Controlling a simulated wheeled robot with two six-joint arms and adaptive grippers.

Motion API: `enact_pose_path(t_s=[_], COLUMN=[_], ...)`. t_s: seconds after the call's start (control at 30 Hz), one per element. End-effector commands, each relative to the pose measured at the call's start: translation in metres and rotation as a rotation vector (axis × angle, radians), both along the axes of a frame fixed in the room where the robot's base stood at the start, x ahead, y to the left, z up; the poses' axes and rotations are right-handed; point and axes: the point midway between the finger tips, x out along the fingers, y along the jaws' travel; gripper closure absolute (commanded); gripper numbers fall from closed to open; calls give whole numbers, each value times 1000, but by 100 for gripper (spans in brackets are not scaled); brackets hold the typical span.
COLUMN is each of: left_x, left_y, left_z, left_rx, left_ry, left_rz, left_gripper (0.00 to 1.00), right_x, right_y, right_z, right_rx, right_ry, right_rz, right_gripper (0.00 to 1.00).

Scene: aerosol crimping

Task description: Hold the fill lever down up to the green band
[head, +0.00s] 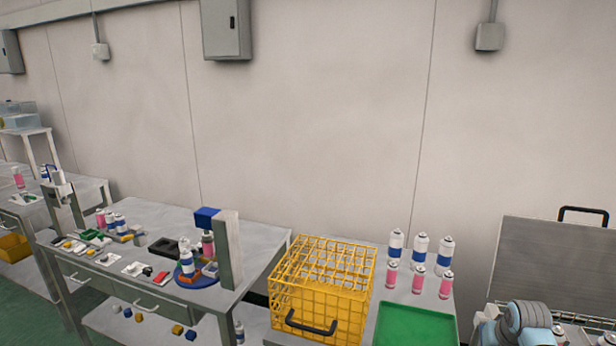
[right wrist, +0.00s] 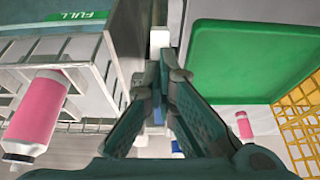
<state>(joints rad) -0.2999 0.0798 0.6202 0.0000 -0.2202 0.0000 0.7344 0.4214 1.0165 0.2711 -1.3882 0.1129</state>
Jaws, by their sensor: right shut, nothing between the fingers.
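My right gripper (right wrist: 160,82) is shut and empty in that view. A small white block (right wrist: 159,40) shows just beyond its fingertips; it may be part of the fill lever, but I cannot tell, nor whether the fingers touch it. In the head view only a blue-grey part of my arm shows at the bottom right, and the fingers are out of frame. My left gripper is not in view.
A green tray (head: 415,326) lies on the right table, beside a yellow wire crate (head: 327,305). Several cans (head: 420,247) stand behind the tray. A pink can (right wrist: 38,112) is at the left of the wrist view. A grey panel (head: 552,262) stands at the far right.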

Motion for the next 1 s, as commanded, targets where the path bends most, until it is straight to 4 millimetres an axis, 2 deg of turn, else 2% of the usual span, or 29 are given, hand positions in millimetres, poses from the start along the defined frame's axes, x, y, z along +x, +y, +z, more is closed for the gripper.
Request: enact_pose_path(t_s=[0.37,0.43,0.6,0.73,1.0], left_x=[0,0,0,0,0], left_y=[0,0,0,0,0], left_z=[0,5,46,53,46], left_rx=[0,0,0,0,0], left_ry=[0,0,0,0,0], left_rz=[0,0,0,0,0], left_gripper=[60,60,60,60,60], right_x=[0,0,-1,-1,-2], right_y=[0,0,0,0,1], right_z=[0,5,41,66,111], right_rx=[0,0,0,-2,-1], right_ry=[1,1,0,-2,-2], right_rz=[0,0,0,1,0], right_gripper=[100,100,100,100,100])
